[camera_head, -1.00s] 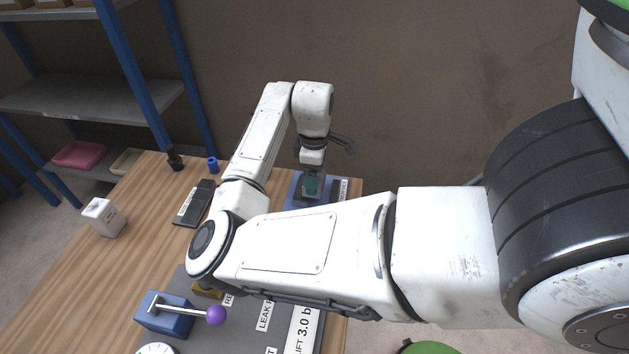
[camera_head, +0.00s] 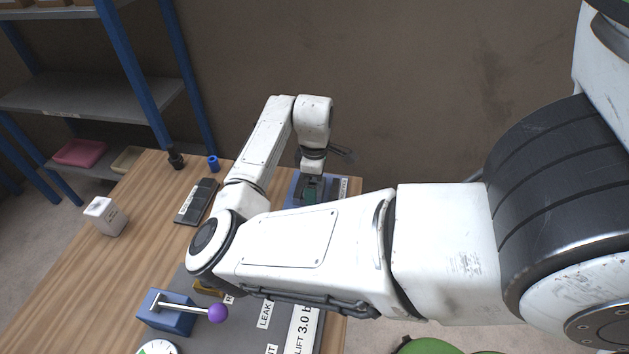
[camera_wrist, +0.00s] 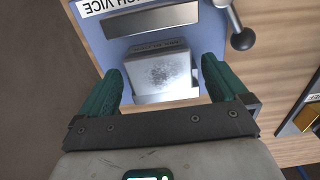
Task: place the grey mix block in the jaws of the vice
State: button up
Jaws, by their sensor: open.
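The grey mix block (camera_wrist: 158,70) shows in the wrist view as a scuffed metallic block, sitting within the blue vice (camera_wrist: 97,38) between its metal jaws. Whether it touches either jaw I cannot tell. My gripper (camera_wrist: 163,72) is open, with one green finger on each side of the block and visible gaps to both. In the head view my gripper (camera_head: 311,192) is low over the vice at the table's far right end, and the block cannot be made out there.
A vice handle with a dark knob (camera_wrist: 242,39) stands beside the vice. The left of the table is mostly clear.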

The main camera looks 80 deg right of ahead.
jog(key=shift+r, duration=0.1)
notch_tip(320, 180, up, 12)
jog(key=b, duration=0.1)
dwell(0.4)
